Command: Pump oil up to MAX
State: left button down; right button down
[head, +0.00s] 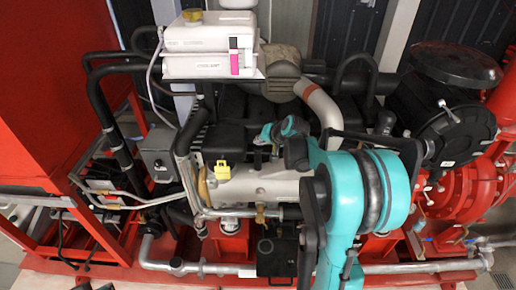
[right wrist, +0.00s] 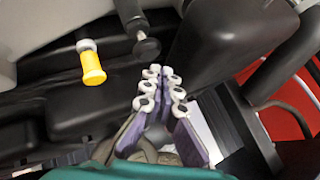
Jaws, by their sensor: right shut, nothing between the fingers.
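My right gripper (head: 270,140) comes in on a teal arm from the lower right and is over the engine's middle. In the right wrist view its fingers (right wrist: 160,75) are shut and hold nothing. A black rod with a rounded end (right wrist: 146,46) is just beyond the fingertips; I cannot tell whether they touch. A yellow fitting (right wrist: 93,68) is to its left, and a yellow piece (head: 222,170) shows on the engine in the head view. A white tank (head: 205,65) with a yellow cap and a pink label stands at the back. No MAX mark is readable.
A red cabinet (head: 50,75) fills the left side. Black hoses (head: 105,95), metal pipes (head: 215,268) and a black round housing (head: 458,125) crowd around the engine. A red pump body (head: 468,200) is at the right. Little free room shows between the parts.

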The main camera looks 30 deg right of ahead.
aim_at(259, 149)
jog(key=shift+f, duration=0.1)
jog(key=shift+f+b, duration=0.35)
jog(key=shift+b, duration=0.05)
jog(key=shift+f+b, duration=0.85)
jog(key=shift+f, duration=0.15)
dwell(1.2)
jog(key=shift+r, duration=0.1)
jog(key=shift+r+p, duration=1)
jog(key=shift+r, duration=0.35)
jog(key=shift+r+p, duration=1.7)
jog(key=shift+r, duration=0.8)
